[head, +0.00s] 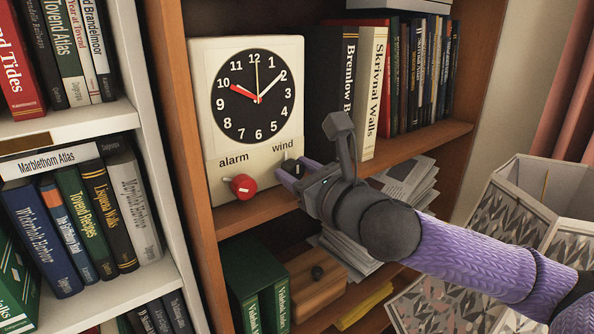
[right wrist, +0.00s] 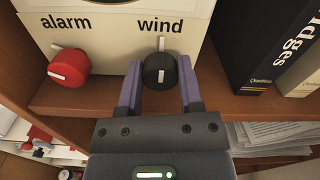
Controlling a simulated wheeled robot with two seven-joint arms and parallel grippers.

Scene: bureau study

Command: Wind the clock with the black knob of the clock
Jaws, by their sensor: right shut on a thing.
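The clock (head: 246,110) stands on the middle shelf of the wooden bookcase, cream with a round black dial. Its black knob (right wrist: 160,70) sits under the word "wind". The knob's white line is about upright in the right wrist view, below a white mark on the clock face. My right gripper (right wrist: 159,66) is shut on the black knob, one purple finger on each side. In the head view my right gripper (head: 290,174) mostly hides the knob. A red knob (head: 243,187) sits under "alarm", to the left. My left gripper is not in view.
Dark and cream books (head: 370,92) stand close right of the clock. A wooden box (head: 314,285), green books (head: 255,285) and papers (head: 345,255) lie on the shelf below. A white bookcase (head: 150,130) stands at left, a patterned bin (head: 525,215) at right.

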